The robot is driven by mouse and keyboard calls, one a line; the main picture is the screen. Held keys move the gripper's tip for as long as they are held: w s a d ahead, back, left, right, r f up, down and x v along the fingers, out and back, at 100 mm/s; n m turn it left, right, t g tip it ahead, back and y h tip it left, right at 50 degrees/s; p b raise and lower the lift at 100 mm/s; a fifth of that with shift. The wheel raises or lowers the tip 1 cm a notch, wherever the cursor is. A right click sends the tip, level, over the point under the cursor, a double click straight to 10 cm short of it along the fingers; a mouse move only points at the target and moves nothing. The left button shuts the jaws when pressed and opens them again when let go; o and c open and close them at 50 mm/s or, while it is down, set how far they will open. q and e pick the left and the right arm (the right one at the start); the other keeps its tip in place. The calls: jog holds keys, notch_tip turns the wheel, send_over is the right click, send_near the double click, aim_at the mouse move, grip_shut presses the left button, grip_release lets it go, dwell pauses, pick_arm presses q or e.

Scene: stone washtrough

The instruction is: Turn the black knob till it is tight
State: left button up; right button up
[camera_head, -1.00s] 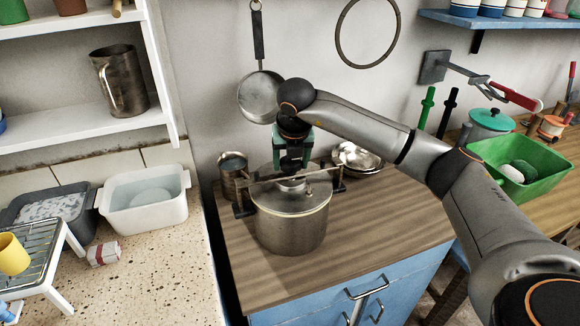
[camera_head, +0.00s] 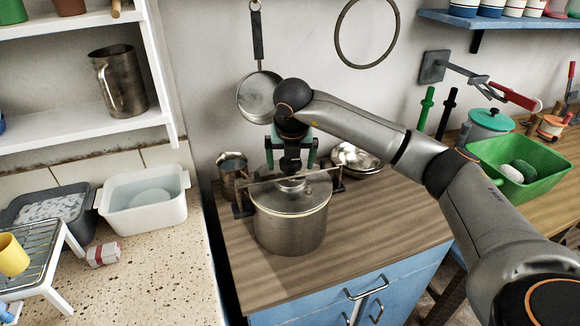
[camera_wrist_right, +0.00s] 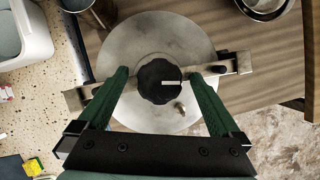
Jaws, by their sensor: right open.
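The black knob (camera_wrist_right: 160,82) sits over the middle of the round metal lid (camera_wrist_right: 130,38); a white mark on it points right in the wrist view. In the head view the knob (camera_head: 290,164) shows above the steel pot (camera_head: 290,230). A metal crossbar (camera_wrist_right: 232,66) runs under the knob across the lid. My right gripper (camera_wrist_right: 159,76) is open, with one green finger on each side of the knob and gaps between fingers and knob. In the head view my right gripper (camera_head: 290,152) points down over the pot. My left gripper is out of view.
The pot stands on a wooden counter (camera_head: 375,230). A metal jug (camera_head: 232,178) and metal bowls (camera_head: 356,160) stand close behind it. A pan (camera_head: 259,98) hangs on the wall behind my arm. A white tub (camera_head: 145,198) is at left, a green basin (camera_head: 520,172) at right.

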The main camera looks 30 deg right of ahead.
jog(key=n+y, duration=0.1)
jog(key=n, duration=0.1)
jog(key=shift+n+b, duration=0.4)
jog(key=n+y, duration=0.1)
jog(key=n, duration=0.2)
jog(key=n+y+p, duration=0.1)
jog(key=n+y, duration=0.1)
jog(key=n, duration=0.3)
jog(key=shift+r+n, duration=0.1)
jog(key=shift+n, duration=0.2)
jog(key=n+y+p, duration=0.1)
jog(key=n, duration=0.2)
jog(key=shift+g, duration=0.3)
jog(key=shift+n+y, duration=0.4)
jog(key=shift+n, duration=0.4)
